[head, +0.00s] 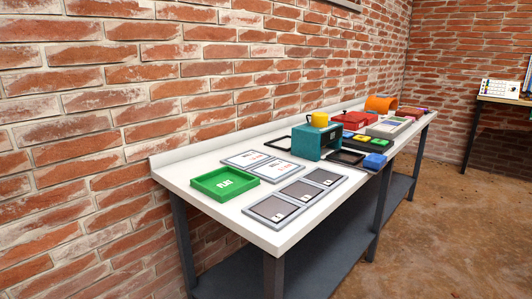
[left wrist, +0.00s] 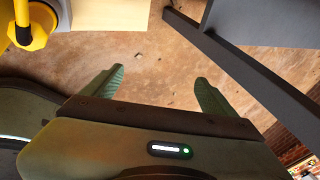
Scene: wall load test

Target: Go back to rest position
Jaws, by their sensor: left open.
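My left gripper (left wrist: 160,76) shows in the left wrist view, with its two green fingers spread apart. Only brown floor (left wrist: 165,45) shows between the fingers, and nothing is held. Neither of my grippers is in the head view. My right gripper does not show in any view.
A long white table (head: 225,223) stands along the brick wall. Another table (head: 500,99) stands at the back right. Floor is clear at right.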

